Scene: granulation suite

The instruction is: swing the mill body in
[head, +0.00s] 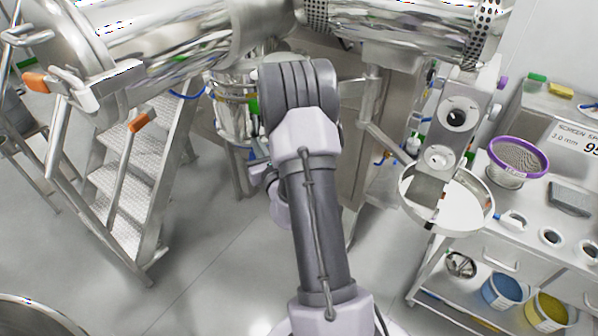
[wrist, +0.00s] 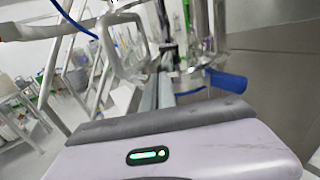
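A steel assembly (head: 232,118) with clamps and small coloured parts stands behind my arm in the head view. It may be the mill body, but my arm hides much of it. In the wrist view the two grey fingers of my gripper (wrist: 158,92) are close together, with no clear gap. A bent steel handle loop (wrist: 126,62) is left of the fingertips. A blue grip (wrist: 228,81) is to their right. I cannot tell whether the fingertips touch anything.
Steel steps (head: 130,190) with orange-tipped handles stand at the left. Large steel vessels (head: 150,40) hang overhead. At the right are a round steel pan (head: 470,212), a bench with a purple-rimmed sieve (head: 518,160), and blue and yellow tubs below. The floor left of my arm is clear.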

